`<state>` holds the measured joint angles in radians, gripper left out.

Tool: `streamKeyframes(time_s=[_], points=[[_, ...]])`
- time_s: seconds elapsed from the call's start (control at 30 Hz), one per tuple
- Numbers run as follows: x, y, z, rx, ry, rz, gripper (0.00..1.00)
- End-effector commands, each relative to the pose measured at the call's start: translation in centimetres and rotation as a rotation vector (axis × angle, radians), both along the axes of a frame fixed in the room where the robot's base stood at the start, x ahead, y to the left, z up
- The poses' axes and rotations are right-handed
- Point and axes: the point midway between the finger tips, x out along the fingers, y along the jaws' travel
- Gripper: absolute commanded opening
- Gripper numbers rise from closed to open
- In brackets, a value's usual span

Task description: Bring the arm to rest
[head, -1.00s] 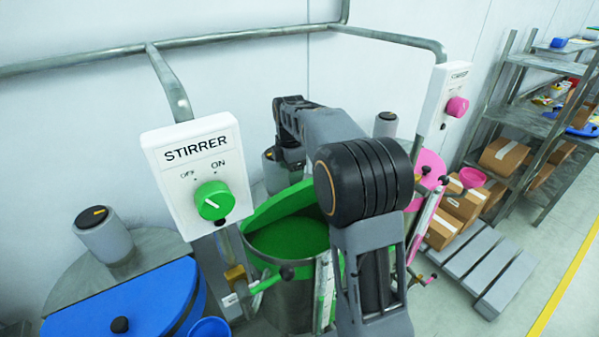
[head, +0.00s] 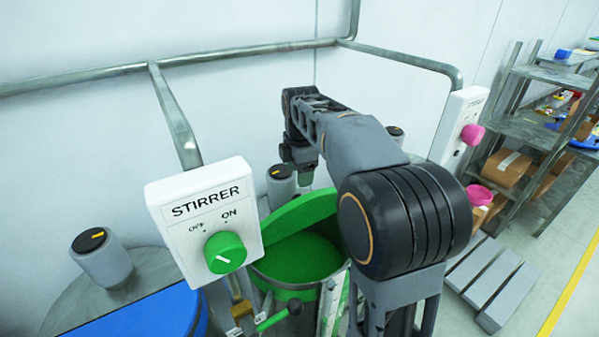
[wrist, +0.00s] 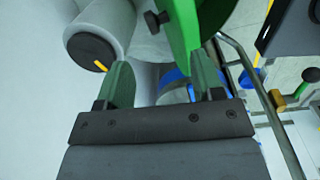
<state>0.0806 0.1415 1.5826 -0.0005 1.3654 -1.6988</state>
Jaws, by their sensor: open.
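My gripper (head: 305,172) is at the end of my raised arm, above and behind the green drum (head: 296,296) in the head view. In the wrist view its two green fingers (wrist: 163,82) stand apart with nothing between them. Beside the left finger is a grey cylinder with a black, yellow-marked cap (wrist: 92,52). The drum's green lid (head: 300,213) is tilted up, and green shows inside the drum. The lid also shows near the right finger in the wrist view (wrist: 181,25). I cannot tell whether either finger touches anything.
A white STIRRER box (head: 190,205) with a green knob (head: 225,252) stands left of my arm. A blue-lidded drum (head: 150,312) is at lower left. A second box with a pink knob (head: 472,134) and shelving with cartons (head: 505,168) are at right. Pipes (head: 100,70) run along the wall.

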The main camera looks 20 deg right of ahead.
Motion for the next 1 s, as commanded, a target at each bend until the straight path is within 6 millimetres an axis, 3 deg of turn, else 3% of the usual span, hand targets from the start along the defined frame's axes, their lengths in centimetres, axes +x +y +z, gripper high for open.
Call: streamKeyframes(time_s=[0.23, 0.37, 0.57, 0.8, 1.0], points=[[0.0, 0.0, 0.0, 0.0, -0.001, -0.004, 0.61], [-1.2, 0.3, -0.1, 0.004, -0.024, -0.091, 0.61], [-6.6, 1.5, -1.5, 0.056, -0.126, -0.519, 0.61], [-13.6, 2.8, -5.3, 0.205, -0.243, -1.11, 0.61], [-17.2, 3.3, -8.4, 0.328, -0.281, -1.439, 0.61]])
